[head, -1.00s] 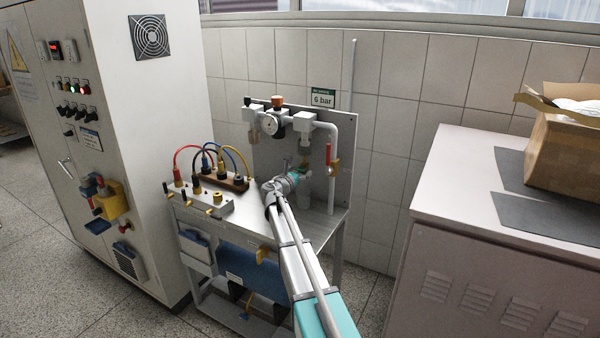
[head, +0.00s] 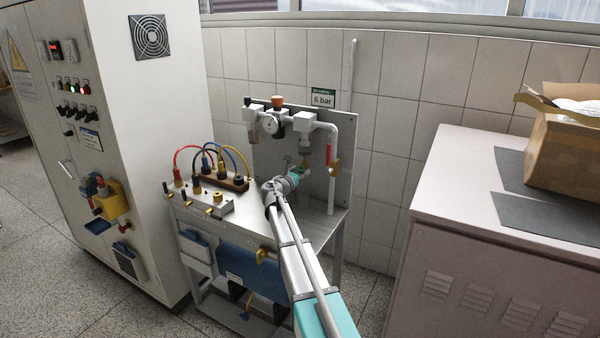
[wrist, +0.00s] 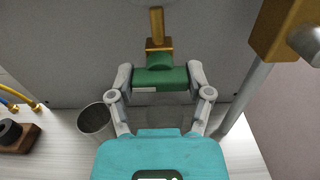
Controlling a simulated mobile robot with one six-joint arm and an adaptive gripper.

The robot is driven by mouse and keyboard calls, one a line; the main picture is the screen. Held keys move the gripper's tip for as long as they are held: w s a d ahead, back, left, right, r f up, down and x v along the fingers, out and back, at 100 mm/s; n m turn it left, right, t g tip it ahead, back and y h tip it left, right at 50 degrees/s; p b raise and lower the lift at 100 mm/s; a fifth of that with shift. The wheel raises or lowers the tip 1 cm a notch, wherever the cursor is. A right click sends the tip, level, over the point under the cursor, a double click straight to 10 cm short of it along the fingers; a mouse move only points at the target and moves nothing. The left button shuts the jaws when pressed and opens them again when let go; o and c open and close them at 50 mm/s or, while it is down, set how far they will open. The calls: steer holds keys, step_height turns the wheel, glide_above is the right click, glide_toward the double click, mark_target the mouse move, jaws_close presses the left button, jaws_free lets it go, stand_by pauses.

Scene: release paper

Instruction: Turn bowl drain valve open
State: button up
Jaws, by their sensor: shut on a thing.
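The drain valve has a green grip (wrist: 160,78) on a brass stem (wrist: 157,28) in the wrist view. My gripper (wrist: 160,84) has one grey finger at each end of the green grip and is shut on it. In the head view my gripper (head: 297,178) is at the bench panel, below the regulator assembly (head: 278,122). There my own wrist hides most of the valve, and the bowl cannot be made out clearly.
A pipe with a red-handled valve (head: 329,155) stands close on the right. A grey cup (wrist: 95,120) is at lower left in the wrist view. Coloured cables (head: 210,155) rise from the bench's left. A cabinet with a cardboard box (head: 565,150) is at right.

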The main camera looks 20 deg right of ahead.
steer(key=shift+m, duration=0.3)
steer(key=m, duration=0.8)
steer(key=shift+m, duration=0.4)
steer(key=m, duration=0.4)
steer(key=shift+m, duration=2.2)
steer(key=o, duration=1.1)
steer(key=shift+o, duration=0.2)
steer(key=shift+a, duration=0.1)
